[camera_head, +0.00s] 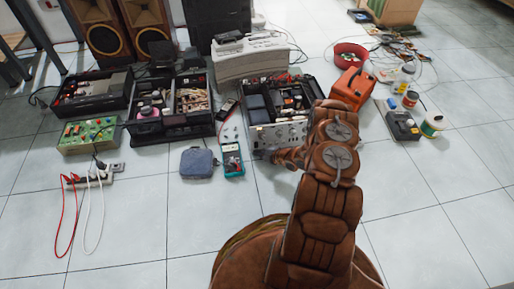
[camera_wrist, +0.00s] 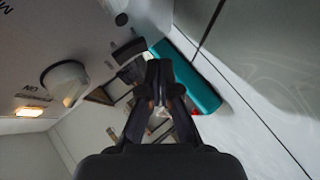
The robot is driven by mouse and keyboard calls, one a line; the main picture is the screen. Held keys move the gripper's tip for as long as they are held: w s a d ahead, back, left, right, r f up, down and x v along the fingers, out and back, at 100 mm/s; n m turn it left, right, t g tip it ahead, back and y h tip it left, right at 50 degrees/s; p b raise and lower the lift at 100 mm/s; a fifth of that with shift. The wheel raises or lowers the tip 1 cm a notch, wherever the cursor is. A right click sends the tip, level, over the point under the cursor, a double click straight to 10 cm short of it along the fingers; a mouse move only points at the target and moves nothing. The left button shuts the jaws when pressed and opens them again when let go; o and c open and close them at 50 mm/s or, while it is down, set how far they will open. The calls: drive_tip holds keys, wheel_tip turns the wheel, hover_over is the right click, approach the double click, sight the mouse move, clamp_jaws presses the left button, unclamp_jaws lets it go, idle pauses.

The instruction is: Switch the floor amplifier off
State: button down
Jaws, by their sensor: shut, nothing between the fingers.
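The floor amplifier (camera_head: 278,135) has a silver front panel and an open top full of parts. In the wrist view its panel (camera_wrist: 85,35) fills the upper left, tilted. It carries a pale round knob (camera_wrist: 65,82), smaller dark controls and an amber-lit spot (camera_wrist: 28,112) beside lettering that seems to read ON. My gripper (camera_head: 263,155) is low in front of the panel's left end, partly hidden by my arm. In the wrist view my gripper (camera_wrist: 160,72) has its fingertips together, empty, to the right of the lit spot. Contact with the panel cannot be told.
A teal multimeter (camera_head: 232,160) lies just left of my gripper; it also shows in the wrist view (camera_wrist: 185,75). A blue-grey case (camera_head: 198,163) lies further left. An orange box (camera_head: 352,88) stands right of the amplifier. The tiles in front are mostly clear.

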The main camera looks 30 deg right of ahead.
drive_tip(key=shift+w, duration=0.2)
drive_tip(key=shift+w+d, duration=0.15)
drive_tip(key=shift+w, duration=0.15)
drive_tip(key=shift+w+d+f, duration=0.1)
drive_tip(key=shift+w, duration=0.15)
idle(0.6)
drive_tip(key=shift+s, duration=0.15)
drive_tip(key=shift+s+a+p, duration=0.25)
drive_tip(key=shift+s+p, duration=0.15)
drive_tip(key=shift+s, duration=0.15)
drive_tip(key=shift+s+a+r+p, duration=0.2)
drive_tip(key=shift+s+a+p, duration=0.1)
drive_tip(key=shift+s+p, duration=0.3)
drive_tip(key=shift+s+a+r+p, duration=0.2)
drive_tip(key=shift+s+a+p, duration=0.1)
drive_tip(key=shift+s+p, duration=0.3)
drive_tip(key=shift+s+a+p, duration=0.2)
drive_tip(key=shift+s+p, duration=0.05)
drive_tip(key=shift+s, duration=0.3)
drive_tip(key=shift+s+a+p, duration=0.15)
drive_tip(key=shift+s+p, duration=0.05)
drive_tip(key=shift+s, duration=0.3)
